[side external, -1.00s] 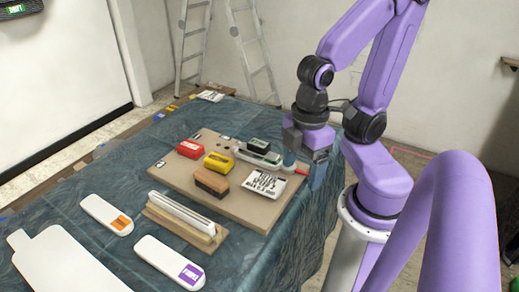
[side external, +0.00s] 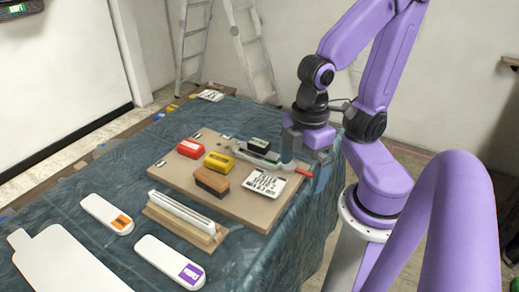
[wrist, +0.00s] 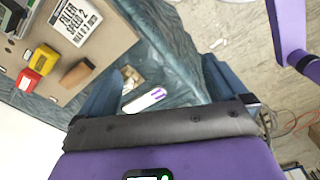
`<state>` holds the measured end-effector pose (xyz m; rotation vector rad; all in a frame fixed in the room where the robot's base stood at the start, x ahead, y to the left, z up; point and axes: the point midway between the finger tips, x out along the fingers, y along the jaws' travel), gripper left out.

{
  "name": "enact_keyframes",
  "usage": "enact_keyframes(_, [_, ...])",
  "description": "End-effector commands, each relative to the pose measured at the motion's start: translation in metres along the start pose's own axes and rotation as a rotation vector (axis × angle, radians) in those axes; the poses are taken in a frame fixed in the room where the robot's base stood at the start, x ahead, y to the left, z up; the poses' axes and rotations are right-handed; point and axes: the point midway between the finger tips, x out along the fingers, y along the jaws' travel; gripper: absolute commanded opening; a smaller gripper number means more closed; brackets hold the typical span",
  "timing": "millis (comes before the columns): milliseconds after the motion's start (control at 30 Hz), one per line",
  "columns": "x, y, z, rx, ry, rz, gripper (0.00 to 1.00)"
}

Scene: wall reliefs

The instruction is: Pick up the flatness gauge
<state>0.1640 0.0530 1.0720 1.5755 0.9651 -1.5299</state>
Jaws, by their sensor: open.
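A long white bar (side external: 182,212) lies in a wooden rack (side external: 205,240) at the front edge of the tan board; it looks like the flatness gauge, though no label on it can be read. My gripper (side external: 306,158) is beyond the board's right end, above the table's edge and well apart from the bar. In the wrist view my gripper (wrist: 163,88) has its two blue fingers spread wide with nothing held. A white tool with a purple label (wrist: 145,100) shows between and beyond them.
The tan board (side external: 170,178) carries a red block (side external: 190,149), a yellow block (side external: 218,161), a brown block (side external: 211,182), a lettered card (side external: 263,182) and a green-topped block (side external: 259,145). Two white labelled tools (side external: 107,214) (side external: 168,262) and a white plate (side external: 65,265) lie in front.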

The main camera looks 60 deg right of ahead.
Motion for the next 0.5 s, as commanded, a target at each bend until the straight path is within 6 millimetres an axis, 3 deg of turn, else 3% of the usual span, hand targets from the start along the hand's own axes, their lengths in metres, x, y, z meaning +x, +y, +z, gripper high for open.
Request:
enact_keyframes(133, [0.002, 0.006, -0.001, 0.001, -0.020, 0.014, 1.00])
enact_keyframes(233, [0.008, 0.024, -0.002, -0.002, -0.078, 0.060, 1.00])
enact_keyframes(500, [0.034, 0.117, 0.004, -0.047, -0.407, 0.242, 1.00])
